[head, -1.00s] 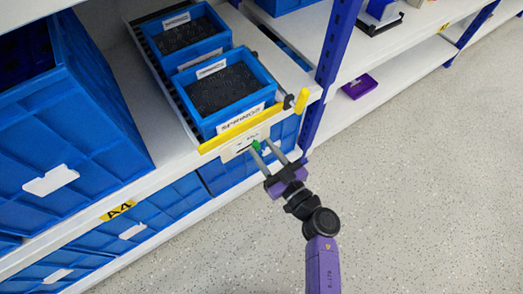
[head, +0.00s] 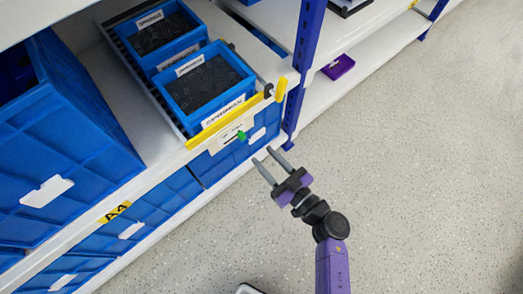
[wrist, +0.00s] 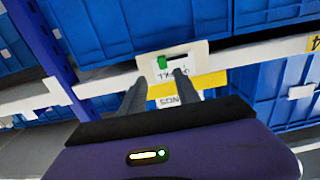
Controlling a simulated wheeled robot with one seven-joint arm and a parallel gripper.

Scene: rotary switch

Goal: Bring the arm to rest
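My gripper (head: 268,160) is open and empty in the head view, in front of the shelf and over the floor. Its two grey fingers are spread and point toward the shelf edge. A small green switch knob (head: 241,135) sits on a pale label plate (head: 225,139) below the yellow strip on the shelf front. The gripper is apart from the knob, to its lower right. In the wrist view, the green knob (wrist: 164,62) shows beyond the fingers (wrist: 158,85), on the pale plate, with nothing between the fingertips.
Blue bins of dark parts (head: 207,83) stand on a roller tray above the yellow strip (head: 215,132). A blue upright post (head: 305,55) rises to the right. Large blue crates (head: 70,150) fill the left. A purple bin (head: 338,67) sits on a lower shelf. The right floor is clear.

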